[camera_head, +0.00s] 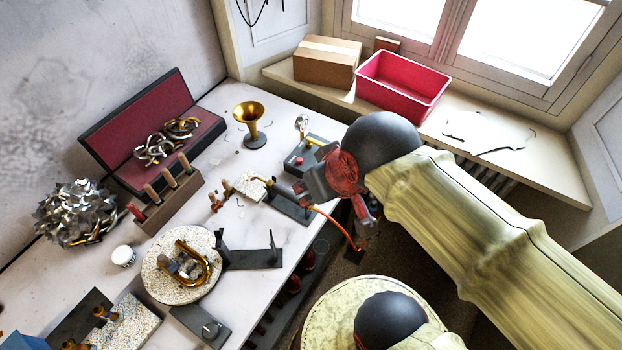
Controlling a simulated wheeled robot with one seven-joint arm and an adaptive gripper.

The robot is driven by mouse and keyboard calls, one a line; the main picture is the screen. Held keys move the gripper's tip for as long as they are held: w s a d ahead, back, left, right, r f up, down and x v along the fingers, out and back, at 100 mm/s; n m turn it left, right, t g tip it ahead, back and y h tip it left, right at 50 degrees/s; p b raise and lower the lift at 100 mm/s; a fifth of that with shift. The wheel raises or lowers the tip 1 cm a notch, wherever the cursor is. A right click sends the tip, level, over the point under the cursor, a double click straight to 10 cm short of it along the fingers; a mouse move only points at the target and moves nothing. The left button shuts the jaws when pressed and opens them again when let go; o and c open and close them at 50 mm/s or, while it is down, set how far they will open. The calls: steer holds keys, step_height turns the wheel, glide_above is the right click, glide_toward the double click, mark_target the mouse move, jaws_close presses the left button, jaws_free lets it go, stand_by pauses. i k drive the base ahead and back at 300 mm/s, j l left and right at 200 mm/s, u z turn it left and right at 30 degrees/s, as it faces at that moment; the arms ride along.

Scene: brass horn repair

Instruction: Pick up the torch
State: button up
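What looks like the torch (268,184) has a thin brass tube and lies at a dark grey stand on the right side of the white workbench. An orange-red hose (338,225) runs from near the stand down past the bench edge. My gripper (308,186), grey with a dark red body behind it, hangs above the bench's right edge, just right of the torch and overlapping part of the stand in this view. I cannot tell whether it touches anything. Its fingers are small and seen at an angle, so their opening is unclear.
A pale block (250,186) stands by the torch. A grey box with a red button (304,160) and a brass funnel (250,118) are behind. A round speckled turntable (160,262) holds a brass bow. A red bin (402,84) and cardboard box (327,62) sit on the sill.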

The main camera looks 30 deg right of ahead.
mark_target(282, 192)
steer(key=u, duration=1.3)
steer(key=z, duration=1.3)
steer(key=l+z, duration=0.15)
steer(key=l, duration=0.45)
